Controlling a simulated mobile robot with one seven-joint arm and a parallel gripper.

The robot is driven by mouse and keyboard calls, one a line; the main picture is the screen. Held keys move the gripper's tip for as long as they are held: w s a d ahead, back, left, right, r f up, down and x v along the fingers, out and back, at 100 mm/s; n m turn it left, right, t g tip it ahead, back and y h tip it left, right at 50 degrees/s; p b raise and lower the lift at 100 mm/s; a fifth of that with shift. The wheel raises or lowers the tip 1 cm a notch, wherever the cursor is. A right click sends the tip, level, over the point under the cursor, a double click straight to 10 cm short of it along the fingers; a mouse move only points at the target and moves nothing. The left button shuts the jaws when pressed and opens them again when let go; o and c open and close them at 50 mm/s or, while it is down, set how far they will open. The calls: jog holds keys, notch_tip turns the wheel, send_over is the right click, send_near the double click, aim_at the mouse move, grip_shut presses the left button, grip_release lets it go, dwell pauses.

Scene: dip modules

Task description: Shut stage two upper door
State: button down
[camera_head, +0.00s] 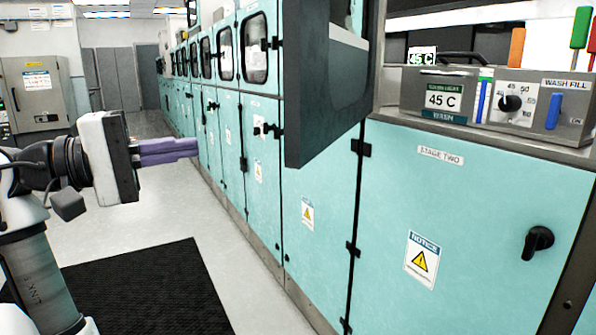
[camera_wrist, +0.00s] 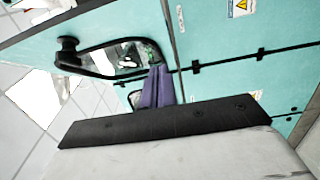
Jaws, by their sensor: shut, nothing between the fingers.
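The stage two upper door (camera_head: 325,115) stands swung open in the head view, its dark inner side facing the camera and its top cut off. In the wrist view, a teal door with a window and a black handle (camera_wrist: 68,45) appears to be this door from outside. My gripper (camera_head: 196,147) has purple fingers lying together, empty, pointing right toward the cabinet row. It is left of the open door and apart from it in the head view. In the wrist view the fingertips (camera_wrist: 158,68) overlap the window's edge; contact cannot be told.
The closed lower door (camera_head: 465,205) bears a "STAGE TWO" label and a black handle (camera_head: 537,241). Control boxes (camera_head: 443,97) stand on the ledge above it. More teal cabinets (camera_head: 228,130) run back along the aisle. A black mat (camera_head: 150,285) lies on the open floor.

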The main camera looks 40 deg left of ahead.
jog(key=w+d+b, duration=0.1)
jog(key=w+d, duration=0.7)
jog(key=d, duration=0.1)
jog(key=shift+w+d+f+g, duration=0.2)
jog(key=shift+w+d+g, duration=0.1)
jog(key=shift+w, duration=0.1)
jog(key=shift+d, duration=0.15)
